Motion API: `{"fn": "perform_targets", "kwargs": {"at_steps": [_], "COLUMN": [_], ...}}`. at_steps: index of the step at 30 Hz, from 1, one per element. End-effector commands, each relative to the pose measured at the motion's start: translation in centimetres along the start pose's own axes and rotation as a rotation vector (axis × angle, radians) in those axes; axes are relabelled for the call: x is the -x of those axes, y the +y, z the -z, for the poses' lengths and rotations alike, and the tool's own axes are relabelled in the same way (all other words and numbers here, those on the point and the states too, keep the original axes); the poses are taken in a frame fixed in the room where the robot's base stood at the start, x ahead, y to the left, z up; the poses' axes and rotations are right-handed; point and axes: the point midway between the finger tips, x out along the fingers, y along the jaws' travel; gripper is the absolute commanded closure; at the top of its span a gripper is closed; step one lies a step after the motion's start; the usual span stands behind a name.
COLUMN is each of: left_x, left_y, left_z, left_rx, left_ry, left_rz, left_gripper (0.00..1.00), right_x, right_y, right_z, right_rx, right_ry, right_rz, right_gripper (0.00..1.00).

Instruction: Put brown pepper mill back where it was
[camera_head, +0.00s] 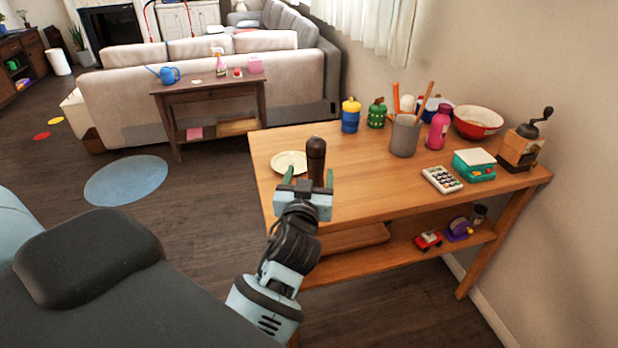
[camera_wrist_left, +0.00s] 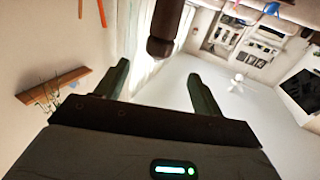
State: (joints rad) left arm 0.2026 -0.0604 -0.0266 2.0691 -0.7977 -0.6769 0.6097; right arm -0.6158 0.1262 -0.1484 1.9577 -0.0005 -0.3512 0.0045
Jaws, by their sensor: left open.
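The brown pepper mill (camera_head: 316,155) stands upright at the near left part of the wooden table, beside a pale plate (camera_head: 286,160). Its lower end is hidden behind my left gripper (camera_head: 309,175) in the head view. My left gripper is open, with its two green fingers apart and nothing clamped between them. In the left wrist view, the mill (camera_wrist_left: 166,22) shows inverted at the top edge, with its knob end just beyond the gap between the open fingertips (camera_wrist_left: 160,70). My right gripper is not in view.
On the table stand a grey pencil cup (camera_head: 404,138), pink bottle (camera_head: 438,128), red bowl (camera_head: 477,122), coffee grinder (camera_head: 520,150), scale (camera_head: 474,164), calculator (camera_head: 442,179), blue jar (camera_head: 350,117) and green jar (camera_head: 376,114). The table's middle front is clear. A lower shelf holds toys.

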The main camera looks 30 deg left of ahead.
Motion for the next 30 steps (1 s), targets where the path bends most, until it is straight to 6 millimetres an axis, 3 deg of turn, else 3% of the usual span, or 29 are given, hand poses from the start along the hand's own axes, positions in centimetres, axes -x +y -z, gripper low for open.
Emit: {"fn": "perform_targets", "kwargs": {"at_steps": [8, 11, 14, 17, 21, 25, 27, 30], "left_x": [0.2, 1.2, 3.9, 8.3, 16.1, 23.4, 26.6, 29.9], "left_y": [0.1, 0.4, 0.8, 0.9, 0.2, -1.2, -2.0, -2.8], "left_z": [-0.7, -3.7, -9.4, -16.1, -24.2, -29.4, -31.1, -32.6], "left_rx": [-0.008, -0.043, -0.103, -0.161, -0.211, -0.226, -0.227, -0.222], "left_ry": [-0.012, -0.066, -0.165, -0.291, -0.46, -0.592, -0.645, -0.698], "left_rz": [-0.009, -0.052, -0.141, -0.253, -0.402, -0.509, -0.548, -0.584], "left_gripper": [0.32, 0.32, 0.32, 0.32, 0.32, 0.32, 0.32, 0.32], "right_x": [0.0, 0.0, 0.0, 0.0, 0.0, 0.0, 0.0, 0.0], "right_y": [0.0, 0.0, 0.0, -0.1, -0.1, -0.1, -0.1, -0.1], "right_z": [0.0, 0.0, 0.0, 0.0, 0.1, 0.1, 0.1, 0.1], "right_rx": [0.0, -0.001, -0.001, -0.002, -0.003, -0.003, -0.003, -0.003], "right_ry": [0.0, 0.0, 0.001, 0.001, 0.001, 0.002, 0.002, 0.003], "right_rz": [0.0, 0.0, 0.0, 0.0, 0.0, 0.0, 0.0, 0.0], "right_gripper": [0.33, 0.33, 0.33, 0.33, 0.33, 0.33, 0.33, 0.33]}}
